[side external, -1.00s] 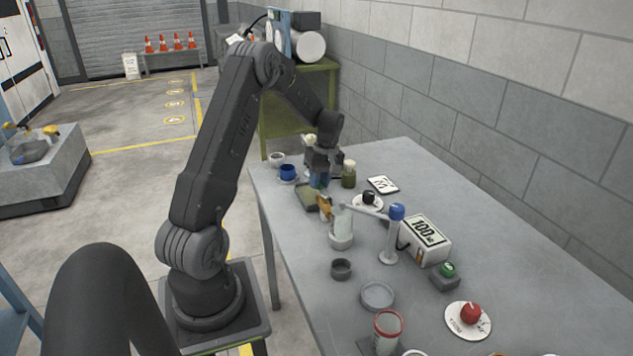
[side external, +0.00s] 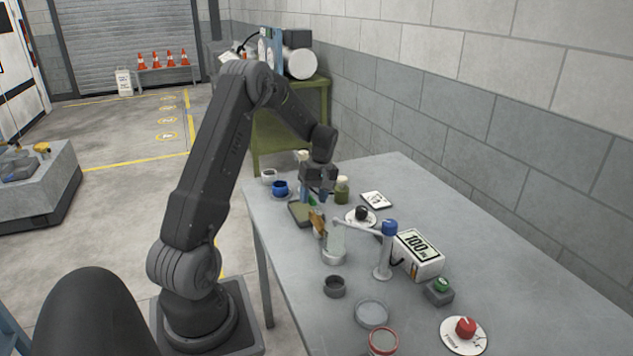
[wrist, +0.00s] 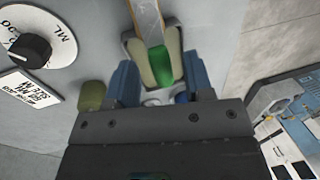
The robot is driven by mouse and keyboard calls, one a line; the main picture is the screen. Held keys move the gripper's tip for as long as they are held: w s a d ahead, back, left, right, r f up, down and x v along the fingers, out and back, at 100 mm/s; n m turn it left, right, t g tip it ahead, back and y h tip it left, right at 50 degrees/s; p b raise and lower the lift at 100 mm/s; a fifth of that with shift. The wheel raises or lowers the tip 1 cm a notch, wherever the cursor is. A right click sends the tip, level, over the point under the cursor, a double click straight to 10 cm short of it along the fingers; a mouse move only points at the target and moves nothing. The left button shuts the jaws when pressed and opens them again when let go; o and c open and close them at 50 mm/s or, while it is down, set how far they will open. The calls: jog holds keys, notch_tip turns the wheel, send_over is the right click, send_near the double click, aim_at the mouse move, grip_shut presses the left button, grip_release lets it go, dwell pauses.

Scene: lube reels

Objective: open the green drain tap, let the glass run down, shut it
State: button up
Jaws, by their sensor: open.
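The green tap (side external: 313,200) is a small green piece at the end of a brownish fitting (side external: 319,222), beside the clear glass (side external: 335,241) on the bench. My gripper (side external: 312,193) points down at the tap in the side view. The glass's liquid level is too small to read.
A blue cup (side external: 280,188) and an olive bottle (side external: 342,190) stand close by.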

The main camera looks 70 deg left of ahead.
notch_tip(320, 180, up, 13)
jog(key=w, duration=0.2)
jog(key=shift+w, duration=0.3)
jog(key=shift+r, duration=0.1)
jog(key=s+d+r+m+t, duration=0.1)
jog(key=d+r+m, duration=0.2)
jog(key=d, duration=0.4)
jog(key=s+d+r+m+t+y, duration=0.1)
jog(key=s+d+r+m+t, duration=0.15)
jog(key=d, duration=0.55)
jog(key=d+r+m+t, duration=0.1)
jog(key=d+r+m, duration=0.25)
jog(key=d, duration=0.35)
jog(key=s+d+f+m+t+h, duration=0.1)
jog(key=s+d+f+m+t, duration=0.1)
jog(key=s+d+m, duration=0.6)
jog(key=s+d+t, duration=0.1)
jog(key=s+d, duration=0.3)
jog(key=d, duration=0.1)
jog(key=shift+s+f+m, duration=0.25)
jog(key=shift+s+m, duration=0.05)
jog(key=shift+m, duration=0.1)
